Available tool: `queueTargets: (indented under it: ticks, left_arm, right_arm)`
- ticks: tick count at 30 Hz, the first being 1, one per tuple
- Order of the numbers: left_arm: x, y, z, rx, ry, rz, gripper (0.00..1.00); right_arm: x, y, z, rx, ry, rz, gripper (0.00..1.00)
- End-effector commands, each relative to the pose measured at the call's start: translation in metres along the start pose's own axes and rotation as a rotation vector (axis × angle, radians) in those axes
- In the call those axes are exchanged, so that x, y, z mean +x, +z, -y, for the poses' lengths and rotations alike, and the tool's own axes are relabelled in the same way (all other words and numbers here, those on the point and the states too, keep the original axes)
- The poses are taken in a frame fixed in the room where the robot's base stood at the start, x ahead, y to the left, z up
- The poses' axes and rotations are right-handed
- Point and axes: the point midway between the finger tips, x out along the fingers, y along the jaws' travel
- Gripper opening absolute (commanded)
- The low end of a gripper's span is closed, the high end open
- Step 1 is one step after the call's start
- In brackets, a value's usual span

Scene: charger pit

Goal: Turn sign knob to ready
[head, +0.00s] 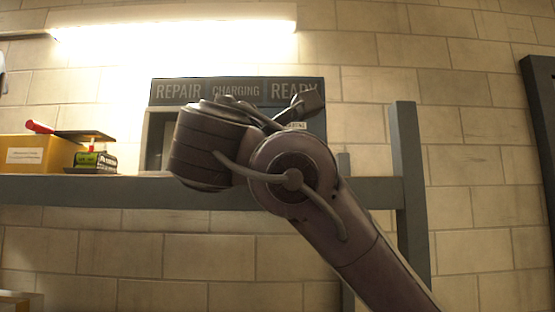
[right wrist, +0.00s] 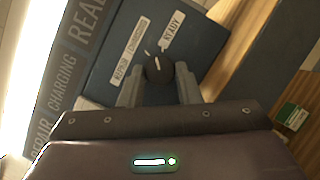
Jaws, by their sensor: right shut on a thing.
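The sign (head: 236,90) stands on the shelf and reads REPAIR, CHARGING and READY. Its large lettering also shows tilted at the left of the right wrist view (right wrist: 64,82). In that view the dark round knob (right wrist: 156,70) sits on the blue panel (right wrist: 207,45), with small labels REPAIR, CHARGING and READY around it. The white mark on the knob points roughly toward the top of the view; I cannot tell exactly which label it meets. My right gripper (right wrist: 158,78) is shut on the knob, one finger on each side. In the head view my right arm hides the knob. My left gripper is out of view.
The grey shelf (head: 90,190) runs across the wall with an upright post (head: 410,190) at its right. A yellow box (head: 30,155) and a green-and-black item (head: 95,161) stand at its left. A bright lamp (head: 170,25) hangs above.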

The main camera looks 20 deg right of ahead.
Motion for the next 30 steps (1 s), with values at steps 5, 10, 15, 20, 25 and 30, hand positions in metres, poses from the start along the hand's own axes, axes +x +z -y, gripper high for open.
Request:
queueTargets:
  ticks: [5,10,15,20,25,30]
  left_arm:
    - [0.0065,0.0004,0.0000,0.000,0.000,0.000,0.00]
    - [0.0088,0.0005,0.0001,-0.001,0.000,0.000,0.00]
    - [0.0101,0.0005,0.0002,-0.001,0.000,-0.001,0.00]
    - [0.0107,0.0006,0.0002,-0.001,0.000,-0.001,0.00]
    - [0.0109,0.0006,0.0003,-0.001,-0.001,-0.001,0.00]
    - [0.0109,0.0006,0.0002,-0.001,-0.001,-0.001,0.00]
  right_arm:
    - [-0.0010,-0.0018,-0.0004,0.136,-0.058,-0.001,0.07]
    - [-0.0005,-0.0011,-0.0014,0.238,-0.101,0.000,0.07]
    - [-0.0001,-0.0009,-0.0020,0.308,-0.130,0.000,0.07]
    - [-0.0001,-0.0006,-0.0025,0.346,-0.146,0.000,0.07]
    - [0.0000,-0.0005,-0.0025,0.363,-0.153,0.001,0.08]
    - [0.0001,-0.0005,-0.0025,0.365,-0.154,0.001,0.08]
